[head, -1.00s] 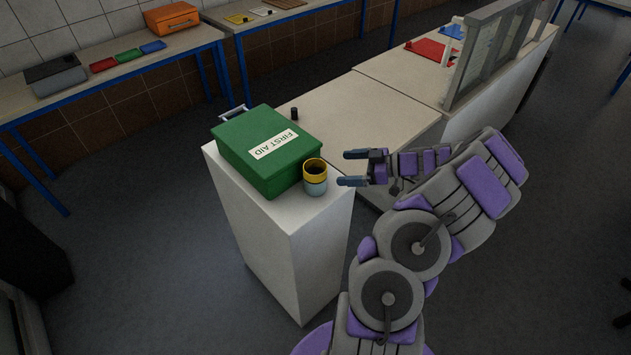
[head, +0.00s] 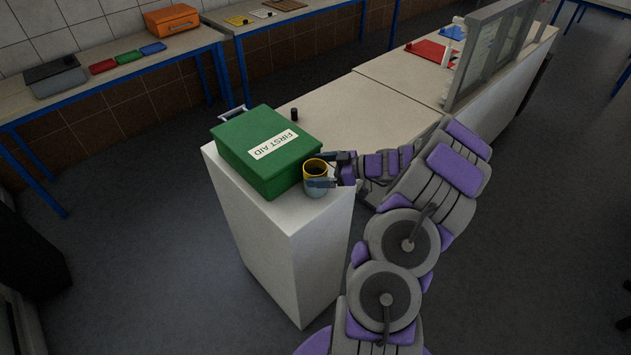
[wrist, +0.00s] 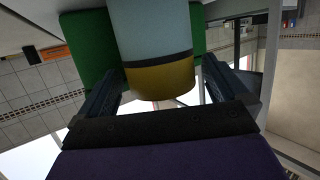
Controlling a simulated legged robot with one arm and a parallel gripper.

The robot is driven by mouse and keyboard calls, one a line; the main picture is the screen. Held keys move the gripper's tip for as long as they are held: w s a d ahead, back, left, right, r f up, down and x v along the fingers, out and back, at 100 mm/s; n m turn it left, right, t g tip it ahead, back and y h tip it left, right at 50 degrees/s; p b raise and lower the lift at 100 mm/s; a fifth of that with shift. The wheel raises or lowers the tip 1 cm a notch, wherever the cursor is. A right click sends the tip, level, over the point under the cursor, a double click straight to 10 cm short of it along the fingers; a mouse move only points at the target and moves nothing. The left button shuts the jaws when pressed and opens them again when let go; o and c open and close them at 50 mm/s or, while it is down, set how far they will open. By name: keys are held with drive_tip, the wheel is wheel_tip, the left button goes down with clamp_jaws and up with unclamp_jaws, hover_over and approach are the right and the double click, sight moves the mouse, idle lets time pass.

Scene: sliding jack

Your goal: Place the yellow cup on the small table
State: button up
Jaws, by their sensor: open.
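The yellow cup (head: 315,170) has a yellow upper band and a pale grey-blue lower part. It stands upright on the white pedestal (head: 300,243), beside the green first aid box (head: 266,150). My gripper (head: 322,170) reaches in from the right with its fingers at the cup. In the wrist view the cup (wrist: 155,45) fills the space between the two open fingers (wrist: 160,88); the picture is upside down, with the yellow rim lowest. Whether a finger touches the cup cannot be told.
The first aid box stands close to the cup's left. A pale bench (head: 360,112) lies behind the pedestal, with a small black object (head: 294,114) on it. A framed partition (head: 490,55) stands farther right. Dark floor lies open at the front left.

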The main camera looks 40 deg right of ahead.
drive_tip(key=shift+c, duration=0.2)
drive_tip(key=c, duration=1.7)
drive_tip(key=shift+r, duration=0.1)
